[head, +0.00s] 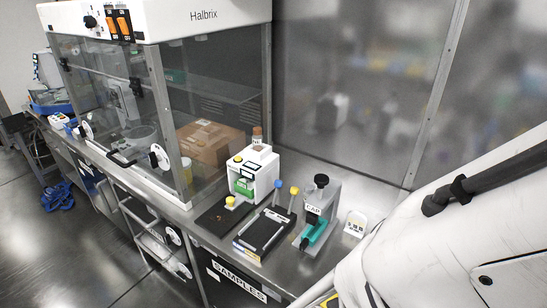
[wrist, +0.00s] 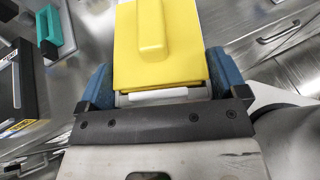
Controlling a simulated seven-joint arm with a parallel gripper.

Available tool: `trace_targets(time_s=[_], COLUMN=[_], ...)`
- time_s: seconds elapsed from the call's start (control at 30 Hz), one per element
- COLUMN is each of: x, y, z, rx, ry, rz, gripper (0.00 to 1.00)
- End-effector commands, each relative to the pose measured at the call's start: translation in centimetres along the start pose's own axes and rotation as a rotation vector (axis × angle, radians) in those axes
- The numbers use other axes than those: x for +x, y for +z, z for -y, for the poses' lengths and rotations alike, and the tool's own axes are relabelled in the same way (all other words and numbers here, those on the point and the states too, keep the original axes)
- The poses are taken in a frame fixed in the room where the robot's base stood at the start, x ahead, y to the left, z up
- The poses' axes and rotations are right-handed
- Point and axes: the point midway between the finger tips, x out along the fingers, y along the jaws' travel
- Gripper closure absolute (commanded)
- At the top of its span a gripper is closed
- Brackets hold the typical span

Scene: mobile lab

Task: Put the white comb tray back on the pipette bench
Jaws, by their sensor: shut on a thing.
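My gripper (wrist: 160,78) shows in the wrist view with a blue finger on each side, shut on a white tray-like piece (wrist: 165,95) with a yellow block (wrist: 160,55) on top. This appears to be the white comb tray; most of its white part is hidden under the yellow, which has a raised ridge. In the head view my fingers are out of sight, and only a bit of yellow (head: 327,301) shows at the bottom edge beside my arm. A metal bench (head: 290,277) runs along the wall; I cannot tell whether it is the pipette bench.
On the bench stand a glass-fronted cabinet (head: 205,20), a white device (head: 262,170), a black-topped device (head: 262,232), a grey capper (head: 320,202) with a teal part, and a small white sign (head: 355,224). Bare bench shows between the sign and my arm.

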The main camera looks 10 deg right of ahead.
Motion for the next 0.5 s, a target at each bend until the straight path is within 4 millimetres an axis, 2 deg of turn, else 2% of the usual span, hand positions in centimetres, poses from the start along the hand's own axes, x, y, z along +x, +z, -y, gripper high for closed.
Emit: trace_targets(time_s=[0.2, 0.5], x=[0.4, 0.5], y=[-0.2, -0.3], z=[1.9, 2.2], rx=[0.013, 0.015], ry=[-0.034, -0.041], rz=[0.001, 0.001], gripper=[0.33, 0.33])
